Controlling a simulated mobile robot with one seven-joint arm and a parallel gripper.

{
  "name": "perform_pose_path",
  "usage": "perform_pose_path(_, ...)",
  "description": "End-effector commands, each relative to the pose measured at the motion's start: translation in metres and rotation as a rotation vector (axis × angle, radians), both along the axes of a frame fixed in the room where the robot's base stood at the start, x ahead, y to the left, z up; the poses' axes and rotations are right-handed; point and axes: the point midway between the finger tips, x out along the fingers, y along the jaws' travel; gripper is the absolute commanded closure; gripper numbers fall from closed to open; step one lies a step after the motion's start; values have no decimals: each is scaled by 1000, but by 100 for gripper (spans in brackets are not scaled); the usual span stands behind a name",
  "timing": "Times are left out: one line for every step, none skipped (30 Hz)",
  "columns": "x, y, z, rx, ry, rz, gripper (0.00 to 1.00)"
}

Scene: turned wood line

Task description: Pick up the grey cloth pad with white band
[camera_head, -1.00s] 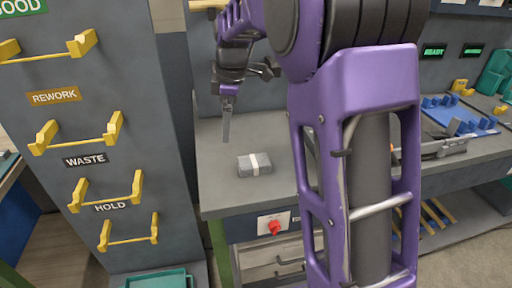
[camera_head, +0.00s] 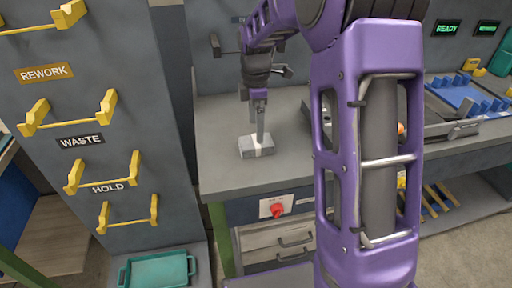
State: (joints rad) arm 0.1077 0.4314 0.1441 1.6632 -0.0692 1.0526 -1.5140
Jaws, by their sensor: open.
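The grey cloth pad (camera_head: 249,149) with its white band lies on the grey workbench top (camera_head: 221,177), near the front edge. My gripper (camera_head: 260,145) points straight down at the pad, with a finger at or just over the white band. The jaws are open. Only one finger shows clearly; the other is hidden behind it, so I cannot tell whether the fingers straddle the pad or touch it.
My purple arm covers the middle right of the view. A red knob (camera_head: 277,210) and drawers (camera_head: 285,239) are on the bench front. A panel with yellow hooks (camera_head: 103,174) stands left, above a teal tray (camera_head: 158,270). A blue fixture (camera_head: 464,96) stands right.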

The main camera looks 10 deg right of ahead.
Motion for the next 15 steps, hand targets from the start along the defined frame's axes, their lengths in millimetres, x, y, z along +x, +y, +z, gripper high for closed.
perform_pose_path(0,0,-4,0,1,0,0)
perform_pose_path(0,0,-5,0,1,0,0)
perform_pose_path(0,0,-7,0,0,0,0)
perform_pose_path(0,0,-9,0,0,0,0)
perform_pose_path(-1,0,-12,0,1,-1,0)
perform_pose_path(-1,0,-17,0,2,-1,0)
perform_pose_path(-2,0,-21,0,3,-1,0)
perform_pose_path(-3,0,-26,0,3,0,0)
perform_pose_path(-3,0,-33,0,2,0,0)
perform_pose_path(-4,0,-38,0,3,0,0)
perform_pose_path(-4,1,-42,0,2,0,0)
perform_pose_path(-4,1,-47,0,2,0,0)
perform_pose_path(-4,1,-51,0,3,0,0)
perform_pose_path(-4,1,-53,0,2,0,0)
perform_pose_path(-3,1,-56,0,1,0,0)
